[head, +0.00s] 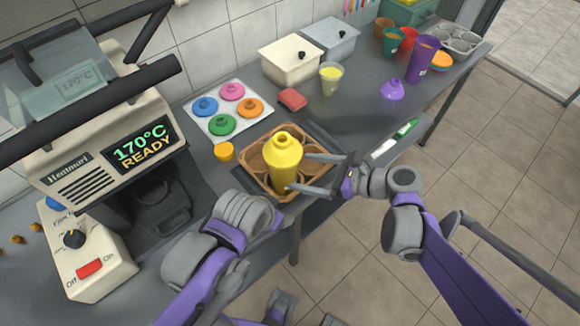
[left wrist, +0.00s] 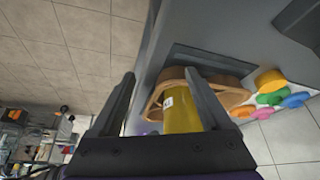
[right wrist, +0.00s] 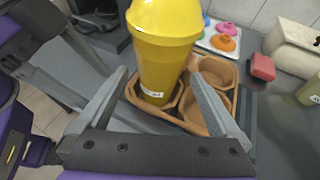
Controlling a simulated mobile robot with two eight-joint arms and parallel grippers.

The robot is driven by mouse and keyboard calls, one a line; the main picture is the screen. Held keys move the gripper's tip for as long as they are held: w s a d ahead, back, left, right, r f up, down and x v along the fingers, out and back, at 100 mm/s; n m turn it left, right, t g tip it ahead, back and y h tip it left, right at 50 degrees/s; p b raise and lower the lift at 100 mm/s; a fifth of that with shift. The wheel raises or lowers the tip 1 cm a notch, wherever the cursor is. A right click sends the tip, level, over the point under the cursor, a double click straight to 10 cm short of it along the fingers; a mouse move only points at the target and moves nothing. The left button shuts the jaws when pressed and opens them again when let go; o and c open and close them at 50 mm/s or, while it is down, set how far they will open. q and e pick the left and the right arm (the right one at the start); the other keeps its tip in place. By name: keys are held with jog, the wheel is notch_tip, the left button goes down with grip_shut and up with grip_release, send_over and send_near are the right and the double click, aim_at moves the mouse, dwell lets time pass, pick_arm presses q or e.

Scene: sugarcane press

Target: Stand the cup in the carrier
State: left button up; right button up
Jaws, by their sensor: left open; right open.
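The yellow cup with a domed yellow lid (head: 284,165) stands roughly upright in a near compartment of the brown carrier (head: 252,171). Its base is hidden by the compartment; the other compartments I can see look empty. My right gripper (head: 297,172) is open, with one finger on each side of the cup. In the right wrist view the cup (right wrist: 163,55) rises between and beyond the open fingers, with the carrier (right wrist: 215,75) around its base. My left gripper (left wrist: 158,78) is open low beside the carrier, the cup (left wrist: 181,108) partly behind one finger. I cannot tell whether either gripper touches it.
A tray of coloured lids (head: 229,110) and an orange lid (head: 224,152) lie behind the carrier. The sealing machine (head: 100,150) stands left. A red sponge (head: 292,99), a filled cup (head: 331,78) and a purple lid (head: 392,90) are farther right. The counter's front edge is close.

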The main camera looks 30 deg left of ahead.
jog(key=v, duration=0.5)
jog(key=s+d+f+n+t+h, duration=0.1)
jog(key=s+d+f+n+h, duration=0.1)
jog(key=d+n, duration=0.4)
jog(key=s+d+f+n+t+h, duration=0.2)
jog(key=s+d+n+h, duration=0.3)
jog(key=d, duration=0.7)
jog(key=s+d+f+n+t+h, duration=0.2)
jog(key=d+n+h, duration=0.4)
jog(key=d, duration=0.3)
jog(key=shift+s+d+f+n+h, duration=0.25)
jog(key=shift+s+f+n, duration=0.2)
jog(key=shift+s, duration=0.55)
